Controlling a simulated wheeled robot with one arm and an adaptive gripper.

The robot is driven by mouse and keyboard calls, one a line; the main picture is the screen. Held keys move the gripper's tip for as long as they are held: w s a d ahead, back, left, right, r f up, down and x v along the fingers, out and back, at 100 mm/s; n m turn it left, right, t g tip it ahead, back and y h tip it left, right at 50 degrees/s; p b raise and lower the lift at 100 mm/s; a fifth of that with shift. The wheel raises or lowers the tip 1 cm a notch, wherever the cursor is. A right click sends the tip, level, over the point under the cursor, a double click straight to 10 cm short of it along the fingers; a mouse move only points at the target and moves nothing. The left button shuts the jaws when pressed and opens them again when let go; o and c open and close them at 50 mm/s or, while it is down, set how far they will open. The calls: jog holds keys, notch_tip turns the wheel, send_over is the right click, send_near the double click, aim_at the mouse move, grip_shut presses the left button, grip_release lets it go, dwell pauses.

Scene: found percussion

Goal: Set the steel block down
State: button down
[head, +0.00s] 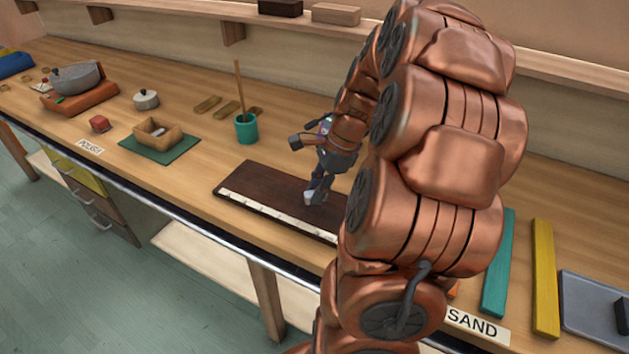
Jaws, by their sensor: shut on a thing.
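My gripper (316,194) is low over the dark brown board (255,184), pointing down. It is shut on a small pale grey block (309,198), which looks like the steel block. The block is at or just above the board's surface; I cannot tell whether it touches. The fingers hide part of it. A pale strip with small marks (262,207) runs along the board's front edge. My copper-coloured arm covers the board's right end.
Left of the board stand a teal cup (246,128) with a stick and an open wooden box (158,134) on a green mat. Teal (498,265) and yellow (544,275) bars and a grey tray (592,310) lie at right. A shelf (420,45) runs behind.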

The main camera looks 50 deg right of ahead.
jog(key=shift+s+a, duration=0.15)
jog(key=shift+a, duration=0.05)
jog(key=shift+r, duration=0.15)
